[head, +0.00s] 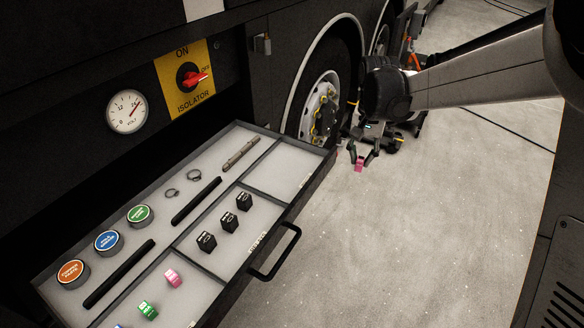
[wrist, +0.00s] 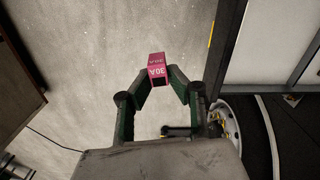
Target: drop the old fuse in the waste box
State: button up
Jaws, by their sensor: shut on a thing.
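My gripper (head: 359,158) hangs over the open floor to the right of the drawer, with its fingers pointing down. It is shut on a dark pink fuse (head: 359,164). In the wrist view the same fuse (wrist: 156,70) sits between the two fingertips (wrist: 157,84), and its marking reads 30A. The fuse is clear of the drawer and touches nothing else that I can see. I cannot make out a waste box for certain in either view.
An open drawer (head: 318,160) at left holds black relays (head: 229,221), a pink fuse (head: 173,278), a green fuse (head: 147,309) and several round tins (head: 139,215). Its handle (head: 281,258) sticks out. A wheel (head: 321,105) stands behind. A brown block (wrist: 18,95) edges the wrist view.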

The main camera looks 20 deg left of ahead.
jog(key=s+a+r+m+p, duration=0.1)
jog(key=s+a, duration=0.2)
jog(key=a, duration=1.2)
jog(key=s+a+r+m, duration=0.1)
jog(key=s+a+r, duration=0.15)
jog(key=a, duration=1.25)
jog(key=p, duration=0.1)
send_over(285, 169)
notch_tip(285, 169, down, 8)
jog(key=shift+r, duration=0.1)
jog(key=shift+f+p, duration=0.3)
jog(key=shift+f, duration=1.75)
jog(key=shift+f, duration=0.15)
jog(key=o, duration=0.9)
jog(key=shift+c, duration=0.2)
